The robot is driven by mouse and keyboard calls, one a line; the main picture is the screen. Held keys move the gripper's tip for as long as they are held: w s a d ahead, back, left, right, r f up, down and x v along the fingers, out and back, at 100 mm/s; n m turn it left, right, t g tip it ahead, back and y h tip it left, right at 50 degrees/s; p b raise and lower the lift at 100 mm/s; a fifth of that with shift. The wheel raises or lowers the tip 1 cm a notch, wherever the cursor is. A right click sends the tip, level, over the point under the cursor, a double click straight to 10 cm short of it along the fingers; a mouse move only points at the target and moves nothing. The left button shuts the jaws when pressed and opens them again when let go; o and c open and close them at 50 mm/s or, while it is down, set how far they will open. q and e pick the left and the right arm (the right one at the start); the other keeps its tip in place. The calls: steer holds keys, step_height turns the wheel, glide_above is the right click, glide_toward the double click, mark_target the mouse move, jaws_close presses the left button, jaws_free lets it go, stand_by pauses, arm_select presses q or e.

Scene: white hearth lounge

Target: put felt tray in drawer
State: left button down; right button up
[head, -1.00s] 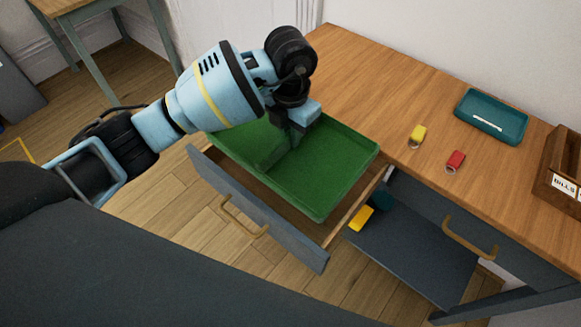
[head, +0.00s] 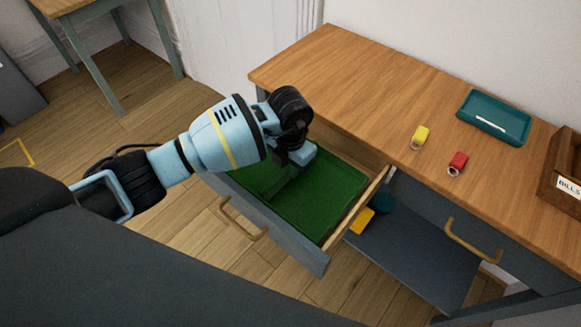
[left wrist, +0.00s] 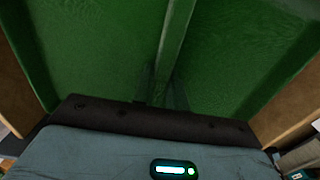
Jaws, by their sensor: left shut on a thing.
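The green felt tray (head: 322,193) lies inside the open drawer (head: 283,243), below the drawer's rim. The tray has a raised divider across its middle. My left gripper (head: 291,168) reaches down into the tray and is shut on this divider. In the left wrist view the divider (left wrist: 174,40) runs up from the gripper, with green felt on both sides and wooden drawer walls at the left and right edges. The fingertips are mostly hidden by the gripper body. My right gripper is not in view.
A shelf (head: 415,250) below holds a yellow item and a dark teal item.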

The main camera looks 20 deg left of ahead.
arm_select(q)
steer(key=shift+f, duration=0.3)
steer(key=shift+f, duration=0.15)
steer(key=c, duration=1.4)
jaws_free()
step_height(320, 180, up, 12)
steer(key=p, duration=0.1)
